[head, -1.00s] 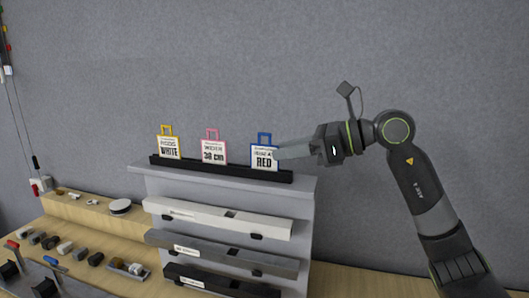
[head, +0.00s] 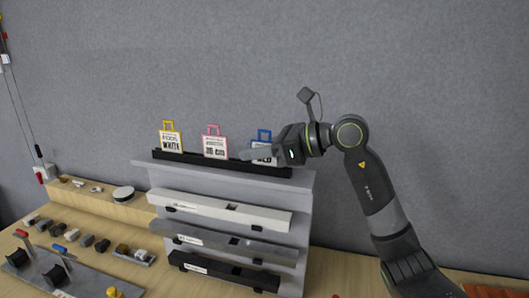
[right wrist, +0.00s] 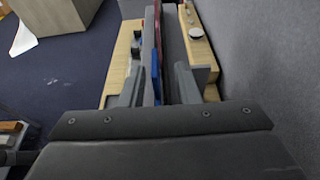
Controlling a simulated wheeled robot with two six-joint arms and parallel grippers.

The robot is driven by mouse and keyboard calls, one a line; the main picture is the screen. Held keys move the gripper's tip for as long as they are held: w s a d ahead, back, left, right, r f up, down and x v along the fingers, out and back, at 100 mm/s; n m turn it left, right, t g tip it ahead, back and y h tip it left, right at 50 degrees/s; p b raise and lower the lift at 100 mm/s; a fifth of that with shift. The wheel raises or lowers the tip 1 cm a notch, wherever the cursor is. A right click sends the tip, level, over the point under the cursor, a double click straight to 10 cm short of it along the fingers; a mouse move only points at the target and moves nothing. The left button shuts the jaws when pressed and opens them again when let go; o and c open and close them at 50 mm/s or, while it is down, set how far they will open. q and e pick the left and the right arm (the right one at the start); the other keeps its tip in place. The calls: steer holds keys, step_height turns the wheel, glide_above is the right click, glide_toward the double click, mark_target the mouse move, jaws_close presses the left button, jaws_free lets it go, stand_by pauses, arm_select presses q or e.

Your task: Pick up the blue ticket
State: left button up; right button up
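The blue ticket (head: 264,136) stands upright at the right end of the black holder strip (head: 190,160) on top of the grey rack. My right gripper (head: 246,155) reaches in from the right and hides much of its white card; its blue handle shows above. In the right wrist view the two fingers of my right gripper (right wrist: 158,88) are apart, with the blue edge of the ticket (right wrist: 155,72) between them. I cannot tell whether either finger touches it. The pink ticket (head: 214,143) and the yellow ticket (head: 171,138) stand to its left. My left gripper is not in view.
The rack (head: 230,185) carries white, grey and black bars on its front. A wooden ledge (head: 105,200) with a round white object (head: 123,193) lies to the left. Small parts and a grey plate lie front left. A grey wall stands close behind.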

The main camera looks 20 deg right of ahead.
jaws_close()
steer(key=shift+r, duration=0.15)
steer(key=shift+r+b, duration=0.4)
steer(key=shift+r, duration=0.25)
step_height(320, 180, up, 7)
steer(key=shift+f+b, duration=0.15)
steer(key=shift+b, duration=0.95)
steer(key=shift+r, duration=0.85)
